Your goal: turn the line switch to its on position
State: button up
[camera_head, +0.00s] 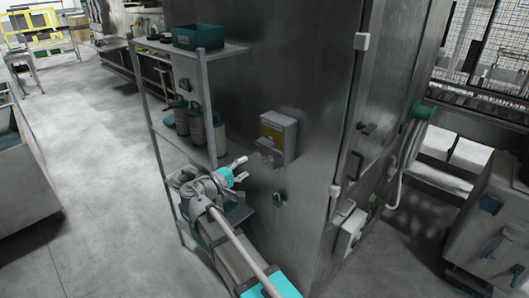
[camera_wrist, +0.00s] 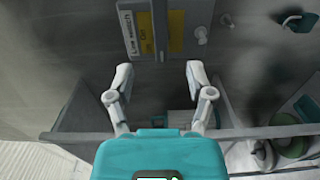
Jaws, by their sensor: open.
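The line switch (camera_head: 278,137) is a grey box with a yellow plate on the steel cabinet wall in the head view. In the wrist view its label and yellow plate (camera_wrist: 176,31) show at the top, cut off by the frame edge. A narrow grey bar (camera_wrist: 158,30), apparently its lever, crosses the plate; its setting is hard to tell. My gripper (camera_head: 242,177) is below and left of the box in the head view. In the wrist view my gripper (camera_wrist: 159,73) is open and empty, its fingers spread below the plate and apart from it.
An open shelf rack (camera_head: 225,50) stands left of the switch, close to my arm, with a teal bin (camera_head: 198,36) and several grey bottles (camera_head: 196,125). A small teal fitting (camera_head: 277,200) sits on the wall below the switch.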

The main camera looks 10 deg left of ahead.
aim_at(270, 151)
jog(key=shift+a, duration=0.1)
dwell(0.3)
jog(key=shift+x, duration=6.9)
jog(key=shift+c, duration=0.2)
grip_shut()
jog(key=shift+a, duration=0.15)
